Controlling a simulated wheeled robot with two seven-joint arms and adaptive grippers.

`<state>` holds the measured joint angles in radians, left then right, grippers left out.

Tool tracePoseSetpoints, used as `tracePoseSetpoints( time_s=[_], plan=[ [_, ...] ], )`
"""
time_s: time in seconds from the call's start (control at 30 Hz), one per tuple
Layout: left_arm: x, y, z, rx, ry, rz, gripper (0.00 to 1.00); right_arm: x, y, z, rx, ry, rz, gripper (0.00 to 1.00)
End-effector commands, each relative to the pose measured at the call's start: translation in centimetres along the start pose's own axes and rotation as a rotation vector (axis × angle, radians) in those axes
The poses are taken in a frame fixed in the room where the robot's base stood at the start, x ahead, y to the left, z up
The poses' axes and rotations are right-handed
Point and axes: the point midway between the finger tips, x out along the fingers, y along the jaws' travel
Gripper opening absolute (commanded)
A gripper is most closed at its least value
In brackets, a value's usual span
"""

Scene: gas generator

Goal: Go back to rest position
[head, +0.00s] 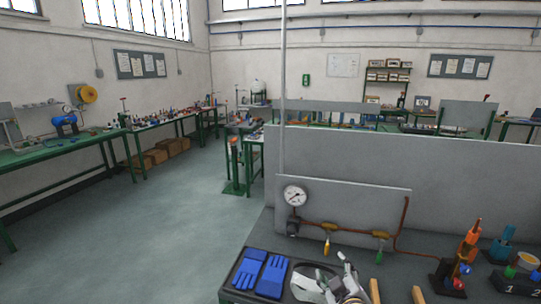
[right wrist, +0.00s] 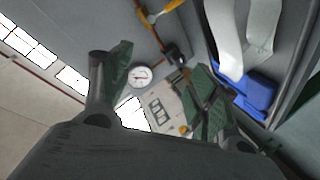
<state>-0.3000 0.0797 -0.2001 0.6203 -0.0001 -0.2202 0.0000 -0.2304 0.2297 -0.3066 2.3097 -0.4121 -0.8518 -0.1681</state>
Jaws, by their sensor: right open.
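My right gripper (head: 333,268) is low in the head view, above the front bench near the blue gloves (head: 259,273). Its fingers are spread, with nothing between them; they also show apart in the right wrist view (right wrist: 158,64). Behind it stands a grey panel (head: 350,205) with a round gauge (head: 294,195), a copper pipe, a yellow-handled valve (head: 326,245) and a green-handled valve (head: 380,254). The gauge also shows between the fingers in the right wrist view (right wrist: 140,76). My left gripper is not in view.
A pale strap-like item (head: 305,283) lies beside the gripper. Wooden bars (head: 374,291), an orange-and-black device (head: 468,245) and blue and green fittings stand to the right. A grey partition (head: 440,165) rises behind. The floor (head: 150,240) at left is clear.

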Motion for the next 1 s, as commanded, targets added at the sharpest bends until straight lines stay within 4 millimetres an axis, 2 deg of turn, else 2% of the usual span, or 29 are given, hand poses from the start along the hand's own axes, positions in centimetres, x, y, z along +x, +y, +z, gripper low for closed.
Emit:
tracePoseSetpoints(
  time_s=[0.03, 0.2, 0.5, 0.7, 1.0],
  plan=[
    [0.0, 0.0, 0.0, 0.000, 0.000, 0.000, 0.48, -0.5, -0.6, 1.6, 0.038, -0.054, -0.027, 0.61],
    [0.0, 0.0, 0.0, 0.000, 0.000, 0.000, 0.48, -2.5, -2.7, 6.7, 0.158, -0.237, -0.116, 0.61],
    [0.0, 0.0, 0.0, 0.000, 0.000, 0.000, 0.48, -8.3, -6.8, 14.2, 0.339, -0.553, -0.274, 0.61],
    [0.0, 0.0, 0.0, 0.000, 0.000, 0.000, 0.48, -11.5, -8.5, 16.8, 0.409, -0.691, -0.345, 0.61],
    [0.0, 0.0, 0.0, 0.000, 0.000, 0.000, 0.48, -15.1, -10.1, 19.0, 0.470, -0.827, -0.414, 0.61]
  ],
)
